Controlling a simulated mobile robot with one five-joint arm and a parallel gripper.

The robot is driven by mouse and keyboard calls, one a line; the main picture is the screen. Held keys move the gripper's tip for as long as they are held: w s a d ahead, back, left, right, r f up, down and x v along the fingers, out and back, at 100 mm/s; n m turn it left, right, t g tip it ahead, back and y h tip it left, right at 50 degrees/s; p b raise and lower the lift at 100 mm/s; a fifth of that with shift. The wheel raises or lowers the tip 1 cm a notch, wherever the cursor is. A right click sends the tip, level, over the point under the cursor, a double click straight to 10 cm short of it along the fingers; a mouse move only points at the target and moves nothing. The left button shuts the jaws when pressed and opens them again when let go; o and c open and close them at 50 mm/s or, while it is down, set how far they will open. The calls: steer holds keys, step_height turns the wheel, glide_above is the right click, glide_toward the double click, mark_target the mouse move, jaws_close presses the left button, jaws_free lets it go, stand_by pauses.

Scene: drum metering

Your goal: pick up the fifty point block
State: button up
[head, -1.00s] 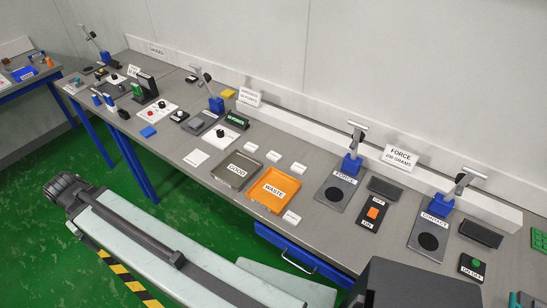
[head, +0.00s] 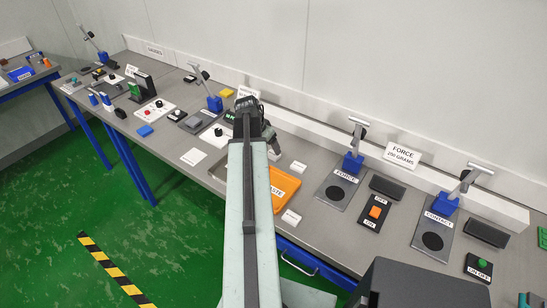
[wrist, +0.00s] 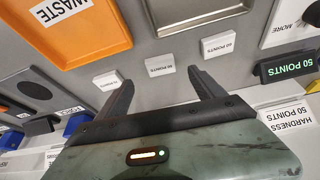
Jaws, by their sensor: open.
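In the wrist view, three small white blocks lie in a row on the grey bench. The middle block (wrist: 160,65) sits just beyond the gap between my gripper's (wrist: 160,78) fingertips; its label appears to read 50 POINTS. The right block (wrist: 217,45) also appears to read 50 POINTS. The left block (wrist: 108,80) is near the left fingertip; its print is too small to be sure of. My gripper is open and empty. In the head view my arm hides two of the row; one white block (head: 299,167) shows right of the gripper (head: 273,148).
An orange WASTE tray (wrist: 112,35) and a grey tray (wrist: 200,25) lie beyond the blocks. A black display (wrist: 288,67) reads 50 POINTS in green, near a HARDNESS sign (wrist: 288,117). Another white block (head: 291,217) lies before the orange tray. FORCE (head: 343,188) and CONTACT (head: 432,240) stands are at right.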

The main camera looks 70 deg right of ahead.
mark_target(273, 154)
steer(key=b+x, duration=0.5)
steer(key=x, duration=0.2)
steer(key=shift+f+b, duration=0.1)
steer(key=shift+b, duration=0.25)
steer(key=c, duration=1.4)
